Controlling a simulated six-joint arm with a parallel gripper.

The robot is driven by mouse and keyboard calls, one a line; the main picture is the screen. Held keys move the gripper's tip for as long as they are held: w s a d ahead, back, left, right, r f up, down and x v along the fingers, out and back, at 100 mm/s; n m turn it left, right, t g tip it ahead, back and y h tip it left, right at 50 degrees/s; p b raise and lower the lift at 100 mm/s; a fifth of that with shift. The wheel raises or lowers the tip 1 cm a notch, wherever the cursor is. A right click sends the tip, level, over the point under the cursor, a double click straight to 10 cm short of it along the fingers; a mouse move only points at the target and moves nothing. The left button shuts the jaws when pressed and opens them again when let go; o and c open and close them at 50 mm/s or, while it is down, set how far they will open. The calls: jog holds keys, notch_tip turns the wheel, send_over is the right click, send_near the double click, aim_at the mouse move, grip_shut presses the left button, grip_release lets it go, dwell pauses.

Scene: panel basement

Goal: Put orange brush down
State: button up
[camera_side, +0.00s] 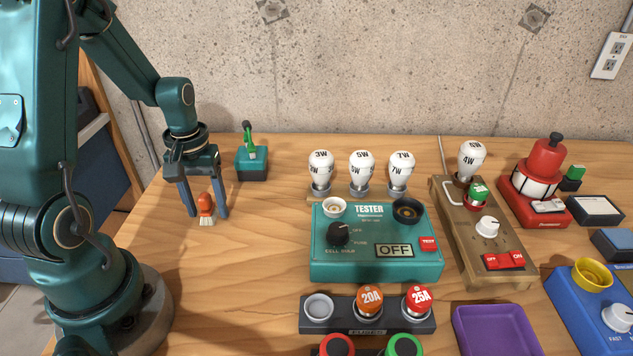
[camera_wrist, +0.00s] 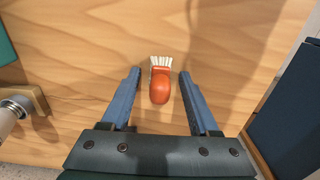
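The orange brush (camera_side: 206,207) has a rounded orange handle and pale bristles. In the side view it is at the left of the wooden table, upright with its bristles down at the table. In the wrist view the brush (camera_wrist: 160,86) lies between my gripper's two blue fingers, with a gap on each side. My gripper (camera_side: 205,214) points down around the brush, its fingers spread and not touching it. My gripper (camera_wrist: 158,84) is open and empty.
The teal tester box (camera_side: 375,262) and white bulbs (camera_side: 361,168) are farther right. The wooden table (camera_side: 255,245) is bare between brush and tester.

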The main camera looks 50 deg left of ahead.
aim_at(203, 194)
notch_tip(203, 194, up, 11)
jog(key=shift+r, duration=0.1)
jog(key=shift+d+r, duration=0.1)
jog(key=shift+r, duration=0.45)
jog(key=s+d+r+m+t, duration=0.1)
jog(key=s+d+m+t, duration=0.1)
jog(key=d+m, duration=0.2)
jog(key=s+d+r+m+t, duration=0.2)
jog(key=d+m, duration=0.3)
jog(key=d, duration=0.5)
jog(key=shift+s+t, duration=0.2)
jog(key=shift+t, duration=0.6)
